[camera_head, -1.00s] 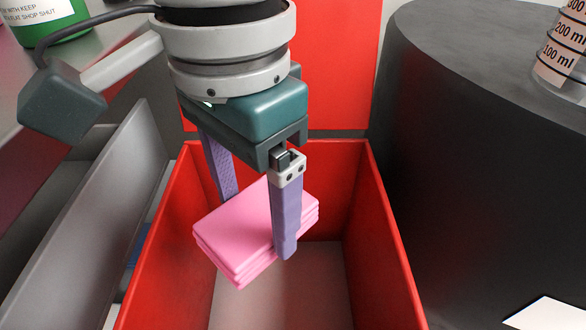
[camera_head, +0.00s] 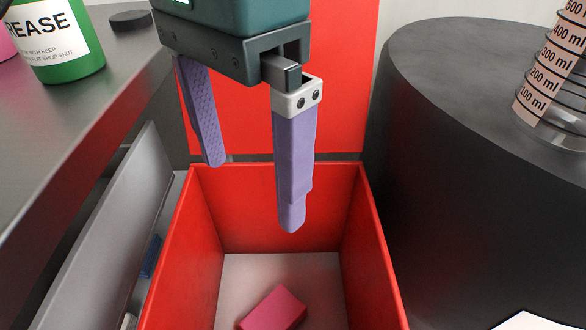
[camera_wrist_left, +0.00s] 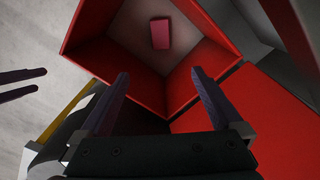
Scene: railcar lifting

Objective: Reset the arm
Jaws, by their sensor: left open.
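My left gripper (camera_head: 252,195) is open and empty, its two purple fingers pointing down above the red bin (camera_head: 262,176). In the left wrist view the same pink item (camera_wrist_left: 160,34) lies inside the red bin (camera_wrist_left: 92,28), beyond the open fingertips (camera_wrist_left: 160,75). In that view, a pair of thin dark fingers shows at the left edge, possibly my right gripper (camera_wrist_left: 22,86). My right gripper is not in the head view.
A grey counter (camera_head: 95,125) at the left holds a green grease container (camera_head: 62,50) and a black disc (camera_head: 133,21). A dark round-topped drum (camera_head: 450,150) stands close on the right with a graduated cylinder (camera_head: 545,80). A red panel (camera_head: 345,80) stands behind the bin.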

